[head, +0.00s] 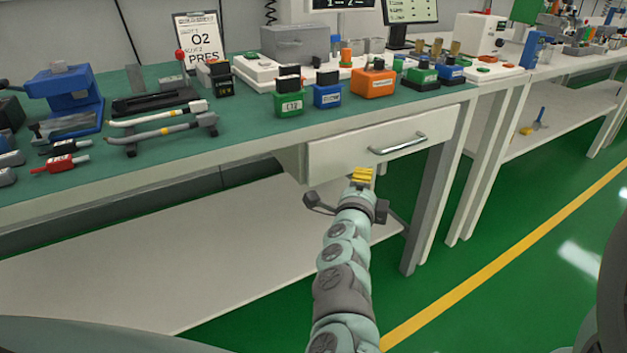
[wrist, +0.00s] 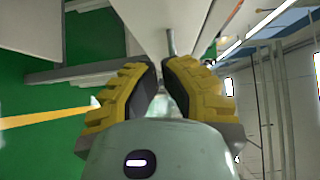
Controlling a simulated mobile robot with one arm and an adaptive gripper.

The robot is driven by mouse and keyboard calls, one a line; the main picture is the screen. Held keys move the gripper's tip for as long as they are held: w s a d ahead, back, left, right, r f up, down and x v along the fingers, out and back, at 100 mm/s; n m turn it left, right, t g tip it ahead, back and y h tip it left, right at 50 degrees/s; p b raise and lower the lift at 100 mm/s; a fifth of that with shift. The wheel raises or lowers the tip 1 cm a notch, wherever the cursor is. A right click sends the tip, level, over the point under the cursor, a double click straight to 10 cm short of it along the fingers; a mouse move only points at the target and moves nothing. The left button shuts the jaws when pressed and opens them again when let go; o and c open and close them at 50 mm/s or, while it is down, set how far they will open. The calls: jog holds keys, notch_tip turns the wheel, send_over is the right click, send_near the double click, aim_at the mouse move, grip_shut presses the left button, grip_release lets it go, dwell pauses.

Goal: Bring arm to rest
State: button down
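My gripper (head: 362,176) has yellow fingers and stands in front of the bench's white drawer in the head view, at the end of my arm, which reaches up from the bottom centre. In the wrist view the two yellow fingers of my gripper (wrist: 161,75) stand apart with a gap between their dark inner pads. I see nothing held in the gap. The drawer (head: 380,145) looks shut. Its metal handle (head: 398,145) is just up and right of my fingers, and I see no contact with it.
The green-topped bench (head: 245,133) carries tools and coloured blocks, including an orange one (head: 374,83). A white lower shelf (head: 150,265) lies left of my arm. Bench legs (head: 430,190) stand to the right. The green floor (head: 490,260) at right is clear, with a yellow line.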

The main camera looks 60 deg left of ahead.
jog(key=v, duration=0.6)
jog(key=shift+s+r+p, duration=0.15)
jog(key=shift+s+p, duration=0.25)
jog(key=shift+d, duration=0.1)
jog(key=shift+w, duration=0.1)
